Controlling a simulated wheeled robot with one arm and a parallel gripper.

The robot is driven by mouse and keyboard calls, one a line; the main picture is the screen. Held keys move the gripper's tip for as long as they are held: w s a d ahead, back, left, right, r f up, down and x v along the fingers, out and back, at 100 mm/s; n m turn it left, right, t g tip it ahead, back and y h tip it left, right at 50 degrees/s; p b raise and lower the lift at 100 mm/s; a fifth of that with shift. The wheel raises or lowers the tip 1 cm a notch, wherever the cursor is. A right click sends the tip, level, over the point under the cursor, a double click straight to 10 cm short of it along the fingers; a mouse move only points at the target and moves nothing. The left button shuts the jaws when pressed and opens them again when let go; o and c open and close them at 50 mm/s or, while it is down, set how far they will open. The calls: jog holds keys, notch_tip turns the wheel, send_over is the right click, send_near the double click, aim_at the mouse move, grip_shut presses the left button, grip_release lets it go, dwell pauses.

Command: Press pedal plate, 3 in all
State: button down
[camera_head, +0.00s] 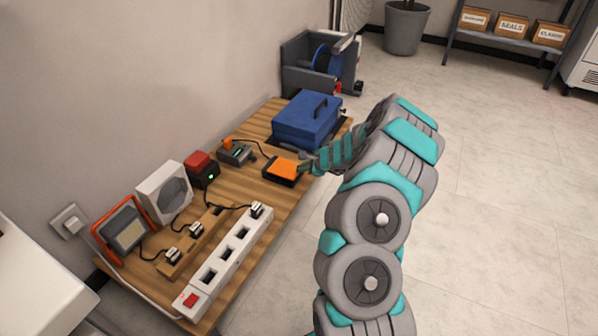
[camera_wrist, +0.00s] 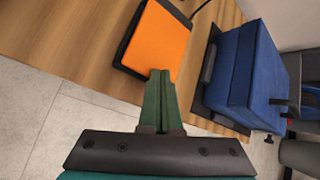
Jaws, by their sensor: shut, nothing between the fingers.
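The pedal plate (camera_head: 281,168) is an orange slab on a dark base, lying on the wooden table. In the wrist view the orange plate (camera_wrist: 157,38) fills the upper middle. My gripper (camera_head: 304,167) is shut and empty at the plate's right edge in the head view. In the wrist view its closed green fingertips (camera_wrist: 160,73) meet or overlap the plate's near edge. I cannot tell whether they touch it. A cable runs from the pedal to a small grey box (camera_head: 236,153) with an orange part.
A blue case (camera_head: 308,119) stands close behind the pedal, and beside it in the wrist view (camera_wrist: 252,75). A red-topped button box (camera_head: 201,169), a fan unit (camera_head: 165,192), a work lamp (camera_head: 124,230) and a power strip (camera_head: 228,260) occupy the table's nearer part. Open floor lies right.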

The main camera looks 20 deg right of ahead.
jog(key=shift+r, duration=0.6)
jog(key=shift+r+p, duration=0.1)
jog(key=shift+p, duration=0.25)
notch_tip(320, 180, up, 5)
jog(key=p, duration=0.4)
dwell(0.4)
